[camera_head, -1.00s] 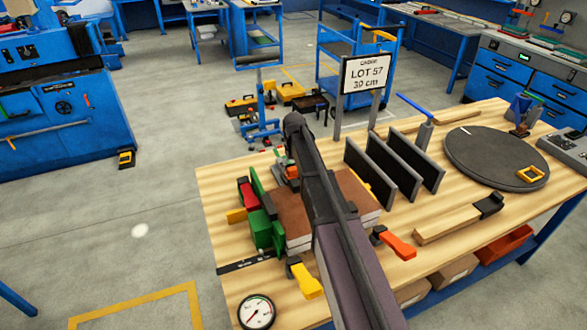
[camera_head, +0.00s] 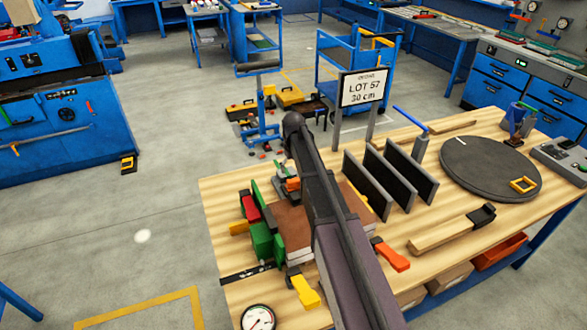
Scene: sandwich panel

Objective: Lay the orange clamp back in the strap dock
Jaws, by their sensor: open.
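An orange clamp handle (camera_head: 393,257) with a dark end lies at the right side of the brown panel stack (camera_head: 293,225), close to my arm. A smaller orange piece (camera_head: 292,184) shows at the stack's far side; I cannot tell whether it belongs to a clamp. A yellow clamp handle (camera_head: 305,291) sticks out at the stack's front. Green blocks (camera_head: 262,240) and a red piece (camera_head: 251,208) are at its left. My arm crosses over the stack and hides part of it. My gripper is hidden behind the arm. I cannot identify the strap dock with certainty.
Upright dark plates (camera_head: 390,180) stand right of my arm, with a LOT 57 sign (camera_head: 362,88) behind. A wooden bar with a black end (camera_head: 452,232), a round dark turntable (camera_head: 490,168) and a dial gauge (camera_head: 258,318) are on the wooden bench (camera_head: 222,197).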

